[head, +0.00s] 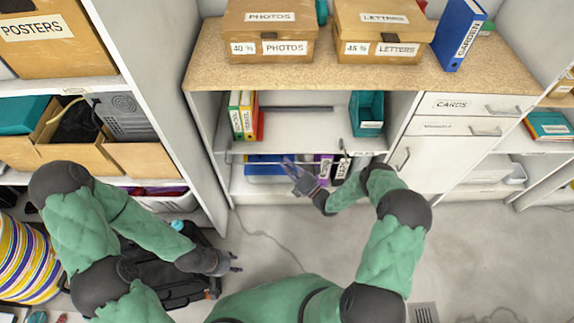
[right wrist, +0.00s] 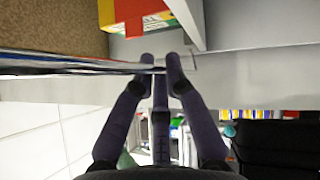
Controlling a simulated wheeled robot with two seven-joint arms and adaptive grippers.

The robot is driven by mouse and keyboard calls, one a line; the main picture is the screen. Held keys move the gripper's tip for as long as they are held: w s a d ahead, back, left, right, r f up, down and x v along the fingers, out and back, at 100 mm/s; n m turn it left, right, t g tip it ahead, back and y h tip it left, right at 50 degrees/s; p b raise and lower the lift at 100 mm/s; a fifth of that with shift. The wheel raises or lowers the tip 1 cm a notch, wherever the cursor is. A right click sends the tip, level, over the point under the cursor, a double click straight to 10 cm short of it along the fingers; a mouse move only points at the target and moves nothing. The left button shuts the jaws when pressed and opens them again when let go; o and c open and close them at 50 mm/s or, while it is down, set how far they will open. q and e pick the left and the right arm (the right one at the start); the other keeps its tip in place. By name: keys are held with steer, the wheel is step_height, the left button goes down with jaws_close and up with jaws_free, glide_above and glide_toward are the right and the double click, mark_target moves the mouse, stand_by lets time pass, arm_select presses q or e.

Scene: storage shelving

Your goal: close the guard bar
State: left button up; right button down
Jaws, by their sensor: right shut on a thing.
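The guard bar (head: 262,153) is a thin pale bar running across the front of the lower shelf compartment in the head view. In the right wrist view the bar (right wrist: 85,66) comes in from the left and ends between the fingertips. My left gripper (head: 238,263) is low over the floor, away from the shelf. Its fingers are too small to tell open from shut.
Boxes (head: 270,32) sit on the wooden top above. A white cabinet (head: 440,150) is to the right. A black bag (head: 165,270) lies below my left arm.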

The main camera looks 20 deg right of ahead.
steer(key=r+m+g+h+p, duration=0.1)
steer(key=p, duration=0.1)
steer(key=r+m+g+h+p, duration=0.1)
steer(key=r+m+p, duration=0.1)
steer(key=r+m+g+p, duration=0.1)
steer(key=p, duration=0.1)
steer(key=shift+w+d+r+h+p, duration=0.1)
steer(key=shift+w+r+h+p, duration=0.1)
steer(key=shift+w+h+p, duration=0.15)
steer(key=shift+w+d+r+m+g+h+p, duration=0.1)
steer(key=shift+w+r+m+g+h+p, duration=0.15)
steer(key=shift+r+m+g+p, duration=0.35)
steer(key=shift+w+d+r+m+g+p, duration=0.35)
steer(key=shift+w+m+g+p, duration=0.55)
steer(key=shift+g, duration=0.65)
steer(key=shift+w+d+r+m+g+p, duration=0.2)
steer(key=shift+w+r+m+g+p, duration=0.35)
steer(key=shift+w+m+g, duration=0.75)
steer(key=shift+w+d+r+m+g+p, duration=0.35)
steer(key=shift+w+m+g+p, duration=0.4)
steer(key=shift+g, duration=1)
